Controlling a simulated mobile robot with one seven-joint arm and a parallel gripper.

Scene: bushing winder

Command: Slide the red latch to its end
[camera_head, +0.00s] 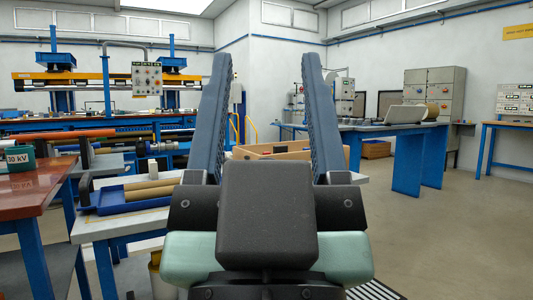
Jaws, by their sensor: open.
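My gripper (265,62) is in the middle of the head view, close to the camera. I cannot make out a red latch for certain. A tiny dark red spot (280,150) shows at the wooden box (245,154) behind the gripper, too small to identify. The gripper's dark body and the fingers hide much of the table there.
A table with a blue tray (97,209) of tan tubes stands at the left, beside a brown-topped bench (30,190) with a green 10 kV block (19,158). Winding machinery fills the back left. A blue-legged workbench (405,165) stands at the right. Floor (450,240) at the lower right is clear.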

